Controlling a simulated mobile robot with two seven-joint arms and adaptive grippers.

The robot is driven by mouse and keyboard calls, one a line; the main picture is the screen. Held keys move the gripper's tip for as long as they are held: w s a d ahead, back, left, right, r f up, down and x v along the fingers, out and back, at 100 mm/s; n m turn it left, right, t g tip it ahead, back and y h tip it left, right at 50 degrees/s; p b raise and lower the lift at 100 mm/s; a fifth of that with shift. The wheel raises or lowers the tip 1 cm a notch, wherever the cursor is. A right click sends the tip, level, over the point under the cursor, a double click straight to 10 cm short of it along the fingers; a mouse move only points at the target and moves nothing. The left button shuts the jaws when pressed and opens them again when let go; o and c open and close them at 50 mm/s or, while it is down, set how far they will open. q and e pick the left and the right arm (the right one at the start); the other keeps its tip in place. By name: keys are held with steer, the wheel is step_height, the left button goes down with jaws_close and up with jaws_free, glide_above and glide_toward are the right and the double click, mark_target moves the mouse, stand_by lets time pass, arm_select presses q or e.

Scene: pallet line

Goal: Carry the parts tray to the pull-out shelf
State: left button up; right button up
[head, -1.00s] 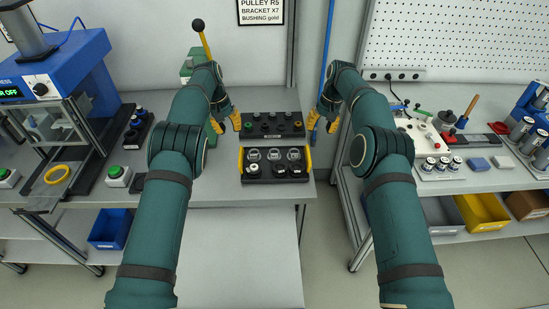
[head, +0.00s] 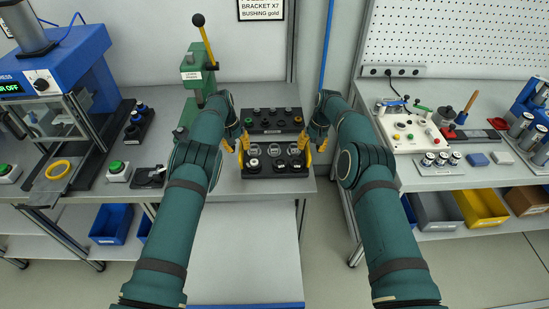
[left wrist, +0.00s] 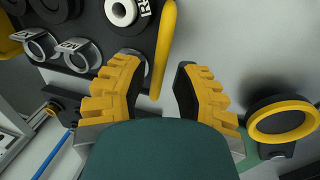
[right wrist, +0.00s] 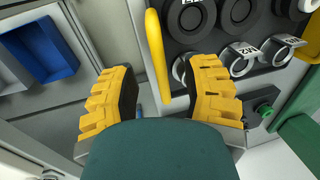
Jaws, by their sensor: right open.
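The black parts tray (head: 274,176) sits on the bench and holds several round parts and brackets. It has a yellow handle at each end. My left gripper (head: 242,141) is at its left end, open; in the left wrist view the left handle (left wrist: 166,40) runs between its spread fingers (left wrist: 160,80). My right gripper (head: 315,141) is at the right end, open; in the right wrist view the right handle (right wrist: 156,55) lies between its fingers (right wrist: 162,85). Contact with the handles cannot be told. A pale shelf (head: 245,250) with a blue front edge extends low in front of the bench.
A second black rack (head: 274,129) stands just behind the tray. A green lever press (head: 196,75) is at back left, with a blue press (head: 65,50) further left. A side bench (head: 460,180) at right carries fixtures. The pale shelf's visible surface is bare.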

arm_select(q)
steer(key=shift+d+f, duration=0.25)
steer(key=shift+f, duration=1.05)
arm_select(e)
steer(key=shift+a+f, duration=0.25)
steer(key=shift+f, duration=1)
arm_select(q)
steer(key=shift+c, duration=1.2)
arm_select(e)
steer(key=shift+c, duration=1.3)
arm_select(q)
jaws_close()
arm_select(e)
jaws_close()
arm_select(q)
steer(key=shift+w+r, duration=0.1)
steer(key=shift+r, duration=0.05)
